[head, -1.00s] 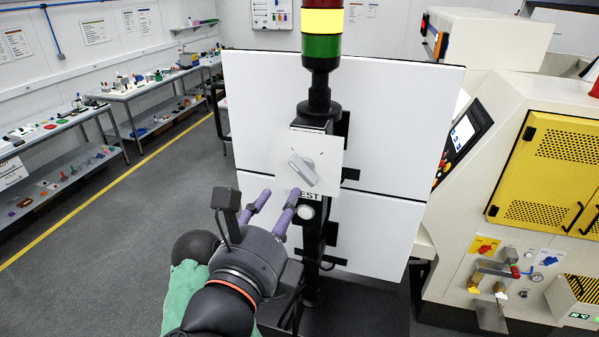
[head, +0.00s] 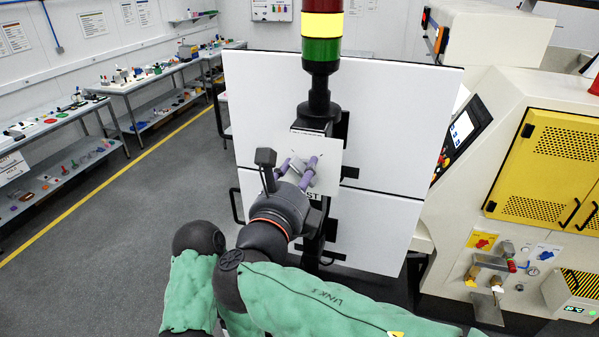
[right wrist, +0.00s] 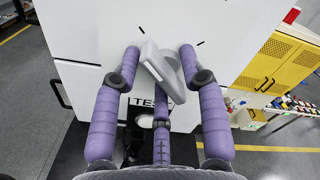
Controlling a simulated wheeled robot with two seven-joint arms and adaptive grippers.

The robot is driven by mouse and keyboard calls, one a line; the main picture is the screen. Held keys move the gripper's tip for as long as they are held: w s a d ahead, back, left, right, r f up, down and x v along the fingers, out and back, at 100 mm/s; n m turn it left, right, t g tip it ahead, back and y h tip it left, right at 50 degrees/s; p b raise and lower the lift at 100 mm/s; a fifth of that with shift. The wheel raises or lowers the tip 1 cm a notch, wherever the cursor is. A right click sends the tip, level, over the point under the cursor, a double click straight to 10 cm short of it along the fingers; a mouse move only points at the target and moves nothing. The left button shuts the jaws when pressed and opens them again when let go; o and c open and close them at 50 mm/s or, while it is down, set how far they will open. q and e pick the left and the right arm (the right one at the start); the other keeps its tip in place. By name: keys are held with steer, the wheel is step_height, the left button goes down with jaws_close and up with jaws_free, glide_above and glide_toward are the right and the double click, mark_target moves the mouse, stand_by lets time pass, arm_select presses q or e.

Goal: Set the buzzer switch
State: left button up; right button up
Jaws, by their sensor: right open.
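The buzzer switch is a grey rotary knob (right wrist: 159,62) on a white plate (head: 325,152) that stands in front of white panels. The knob's bar is tilted, its upper end to the left in the right wrist view. My right gripper (head: 298,165) is in front of the plate, and its purple fingers partly hide the knob in the head view. In the right wrist view my right gripper (right wrist: 158,58) is open, with fingers on the left and right of the knob and a third below. I cannot tell whether any finger touches it. My left gripper is not in view.
A signal tower (head: 321,50) with red, yellow and green segments stands above the plate. White panels (head: 400,110) are behind it. A cream machine with a yellow door (head: 545,165) is at the right. Benches with small items (head: 150,85) line the left wall. The floor at left is clear.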

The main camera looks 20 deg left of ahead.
jaws_close()
steer(key=m+b, duration=0.3)
steer(key=m, duration=0.1)
steer(key=shift+f+b, duration=0.15)
steer(key=shift+b, duration=0.15)
steer(key=m+b, duration=0.4)
steer(key=shift+m, duration=0.3)
steer(key=m+b, duration=0.4)
steer(key=m, duration=0.1)
steer(key=shift+d, duration=0.1)
steer(key=shift+r+m+b, duration=0.15)
steer(key=shift+m+b, duration=0.75)
steer(key=shift+m, duration=0.2)
steer(key=shift+r+m+b, duration=0.15)
steer(key=shift+m+b, duration=0.75)
steer(key=shift+m, duration=0.2)
